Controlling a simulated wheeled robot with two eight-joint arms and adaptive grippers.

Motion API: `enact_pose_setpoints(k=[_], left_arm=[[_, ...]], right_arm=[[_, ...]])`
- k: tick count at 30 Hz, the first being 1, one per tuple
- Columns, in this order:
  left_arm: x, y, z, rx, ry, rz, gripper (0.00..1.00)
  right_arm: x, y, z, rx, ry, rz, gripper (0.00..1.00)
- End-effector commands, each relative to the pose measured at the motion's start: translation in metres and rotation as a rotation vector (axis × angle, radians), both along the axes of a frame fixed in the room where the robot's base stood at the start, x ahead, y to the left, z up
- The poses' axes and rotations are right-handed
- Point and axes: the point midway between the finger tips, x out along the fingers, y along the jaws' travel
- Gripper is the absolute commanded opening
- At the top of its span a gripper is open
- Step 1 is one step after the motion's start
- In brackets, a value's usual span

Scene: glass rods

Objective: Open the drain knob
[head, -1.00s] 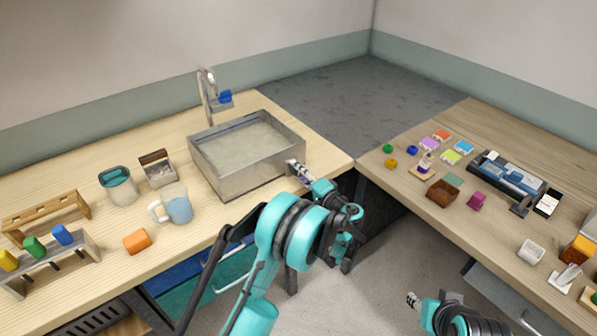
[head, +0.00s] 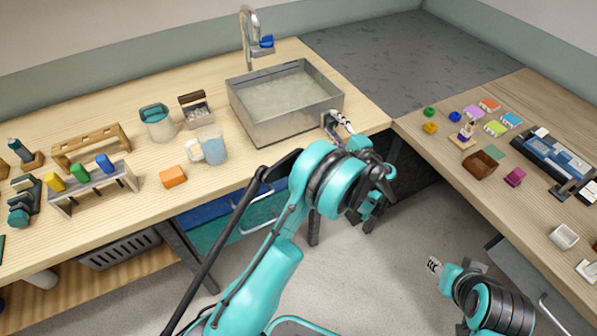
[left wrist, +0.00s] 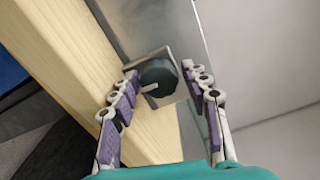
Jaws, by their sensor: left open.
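The drain knob (left wrist: 158,78) is a dark round knob with a pale pointer on a metal plate, fixed to the sink's outer wall. In the left wrist view it lies between the open fingers of my left gripper (left wrist: 162,85), near the fingertips. I cannot tell whether a finger touches it. In the head view my left gripper (head: 338,124) is at the right front corner of the metal sink (head: 290,125) and hides the knob. The sink holds cloudy liquid. My right gripper (head: 434,265) is low over the floor, away from the counters; its jaw state is unclear.
A faucet (head: 247,40) with a blue handle stands behind the sink. A mug (head: 209,148), an orange block (head: 173,177) and wooden racks (head: 92,145) are left of the sink. Small colored items lie on the right counter (head: 470,195). The floor between is clear.

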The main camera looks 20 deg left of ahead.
Motion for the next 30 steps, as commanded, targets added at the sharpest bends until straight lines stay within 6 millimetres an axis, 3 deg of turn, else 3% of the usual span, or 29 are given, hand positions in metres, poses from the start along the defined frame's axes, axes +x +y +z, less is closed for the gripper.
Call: enact_pose_setpoints(k=[23,30], left_arm=[[0.000,0.001,0.000,0.724,0.927,0.002,0.55],[-0.033,-0.044,0.003,0.720,0.917,-0.002,0.55]], right_arm=[[0.000,0.000,0.000,0.000,0.000,0.000,0.40],[0.000,0.000,0.020,0.000,0.000,0.000,0.40]])
